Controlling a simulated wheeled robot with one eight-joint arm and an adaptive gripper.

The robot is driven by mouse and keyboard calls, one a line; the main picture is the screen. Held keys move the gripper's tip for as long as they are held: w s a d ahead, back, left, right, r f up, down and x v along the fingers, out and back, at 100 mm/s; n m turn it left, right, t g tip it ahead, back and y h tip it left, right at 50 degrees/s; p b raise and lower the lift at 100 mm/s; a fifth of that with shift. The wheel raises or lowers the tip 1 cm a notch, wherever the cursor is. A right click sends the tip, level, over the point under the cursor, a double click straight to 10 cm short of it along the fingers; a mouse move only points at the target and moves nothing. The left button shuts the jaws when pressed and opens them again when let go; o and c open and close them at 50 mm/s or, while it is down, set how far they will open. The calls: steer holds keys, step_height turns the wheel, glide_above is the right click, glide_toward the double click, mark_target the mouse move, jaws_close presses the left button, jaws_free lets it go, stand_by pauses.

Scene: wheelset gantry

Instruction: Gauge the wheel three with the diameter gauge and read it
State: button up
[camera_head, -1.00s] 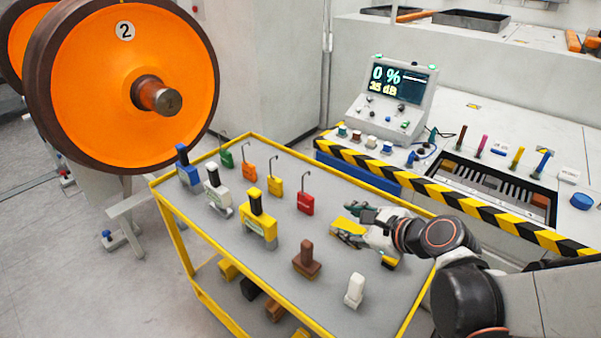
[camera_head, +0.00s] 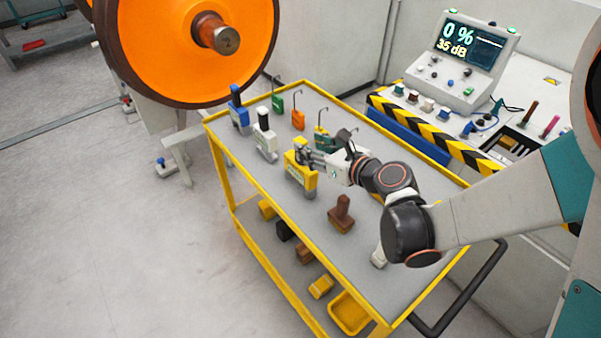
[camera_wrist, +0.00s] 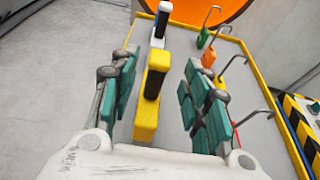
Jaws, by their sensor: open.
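My gripper (camera_head: 318,157) is over the cart, its fingers at the upper part of a yellow block-shaped tool (camera_head: 300,178). In the wrist view my gripper (camera_wrist: 163,92) is open. The yellow tool (camera_wrist: 146,122) with its black grip stands upright between the teal finger pads, with gaps on both sides. I cannot tell which tool is the diameter gauge. A white tool (camera_head: 265,147) and a blue tool (camera_head: 239,119) stand behind it in a row.
The yellow-framed cart (camera_head: 225,185) also holds hooked green (camera_head: 278,103) and orange (camera_head: 298,120) tags, a brown stamp-like block (camera_head: 341,215) and a white one partly behind my arm. A console (camera_head: 461,60) reading 0 % and 35 dB stands behind.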

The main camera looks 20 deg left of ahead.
mark_target(300, 141)
steer(key=shift+b+x, duration=0.95)
steer(key=shift+x, duration=1.85)
steer(key=shift+f, duration=0.15)
jaws_close()
